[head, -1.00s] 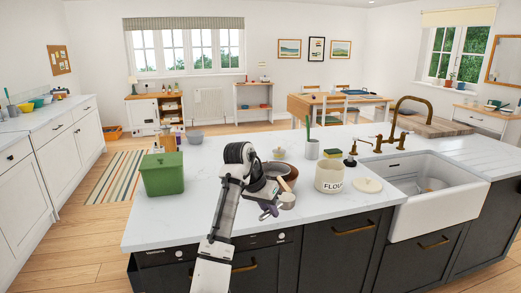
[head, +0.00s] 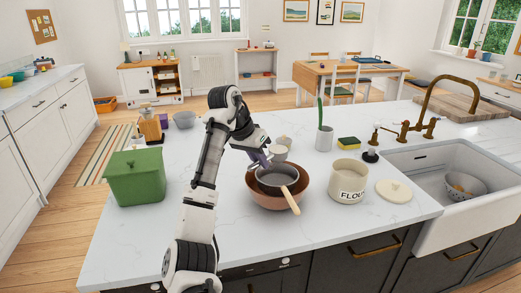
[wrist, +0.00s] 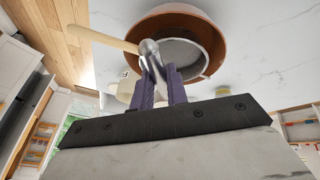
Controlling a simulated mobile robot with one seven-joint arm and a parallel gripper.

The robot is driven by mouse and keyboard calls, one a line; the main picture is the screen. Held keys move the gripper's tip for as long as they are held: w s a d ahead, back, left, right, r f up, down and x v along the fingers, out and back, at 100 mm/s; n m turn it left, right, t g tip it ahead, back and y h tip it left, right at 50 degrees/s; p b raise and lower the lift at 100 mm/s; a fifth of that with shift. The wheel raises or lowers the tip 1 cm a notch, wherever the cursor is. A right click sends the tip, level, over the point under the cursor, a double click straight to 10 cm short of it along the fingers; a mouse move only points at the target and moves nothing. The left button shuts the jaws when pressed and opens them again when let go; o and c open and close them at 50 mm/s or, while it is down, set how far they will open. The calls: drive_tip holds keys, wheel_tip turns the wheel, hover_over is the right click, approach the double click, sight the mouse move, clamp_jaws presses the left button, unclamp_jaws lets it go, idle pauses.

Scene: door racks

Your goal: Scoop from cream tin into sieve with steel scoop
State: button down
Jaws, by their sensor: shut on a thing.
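The cream tin (head: 348,182) marked FLOUR stands on the island with its lid (head: 394,190) lying beside it. The grey sieve (head: 277,177) with a wooden handle rests in a brown bowl (head: 270,201) left of the tin. My gripper (head: 259,160) is over the back left of the sieve. In the wrist view its purple fingers (wrist: 163,80) are shut on the steel scoop (wrist: 148,48), whose rounded metal end shows close to the sieve (wrist: 180,52). The scoop is mostly hidden in the head view. I cannot tell whether it holds flour.
A pale mug-like pot (head: 281,148) stands behind the bowl. A green bin (head: 146,177) is at the left, and a white pot with a plant (head: 324,138) and a sponge (head: 348,143) are behind the tin. The sink (head: 450,190) is at the right. The counter's front is clear.

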drive_tip(key=shift+w+r, duration=0.1)
drive_tip(key=shift+w, duration=0.15)
drive_tip(key=m+t+y+b, duration=0.1)
drive_tip(key=t+y, duration=0.2)
drive_tip(key=y, duration=0.1)
drive_tip(key=a+m+t+y+b, duration=0.1)
drive_tip(key=m+t+y+b, duration=0.1)
drive_tip(key=t+y, duration=0.2)
drive_tip(key=w+m+t+y+b, duration=0.1)
drive_tip(key=m+t+y+b, duration=0.1)
drive_tip(key=t+y, duration=0.1)
drive_tip(key=shift+w+a+r+y, duration=0.1)
drive_tip(key=shift+a+y, duration=0.25)
drive_tip(key=shift+y, duration=0.35)
drive_tip(key=m+t+b, duration=0.1)
drive_tip(key=b, duration=0.2)
drive_tip(key=m+t+y+b, duration=0.1)
drive_tip(key=t+b, duration=0.1)
drive_tip(key=b, duration=0.2)
drive_tip(key=s+t+y+b, duration=0.1)
drive_tip(key=t+b, duration=0.1)
drive_tip(key=b, duration=0.2)
drive_tip(key=shift+s+d+m, duration=0.1)
drive_tip(key=shift+d+m, duration=0.3)
